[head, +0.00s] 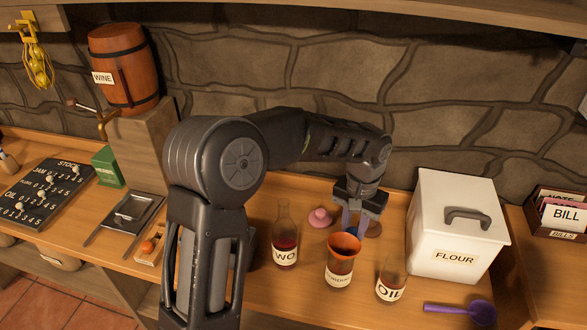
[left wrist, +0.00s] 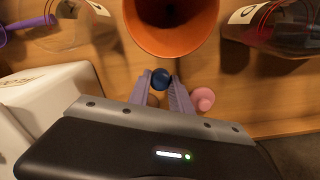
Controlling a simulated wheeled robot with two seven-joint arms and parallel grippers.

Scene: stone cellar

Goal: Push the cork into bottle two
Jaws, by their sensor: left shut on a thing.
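Three glass bottles stand on the wooden bench in the head view. The left one (head: 285,252), with dark red liquid, has a label reading "WO", its first part not visible. The middle bottle (head: 338,277) has an orange funnel (head: 344,243) in its mouth; the funnel also fills the top of the left wrist view (left wrist: 172,28). The right bottle (head: 391,285) reads "OIL". My left gripper (head: 355,219) is behind the funnel, shut on a small blue round stopper (left wrist: 160,78). I cannot tell whether this is the cork. My right gripper is not in view.
A pink stopper (head: 320,217) and a brown one (head: 374,229) lie near my left gripper. A white flour box (head: 456,240) stands at right, with a purple scoop (head: 470,311) in front. A wine barrel (head: 124,68) on a block, a tray and a board are at left.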

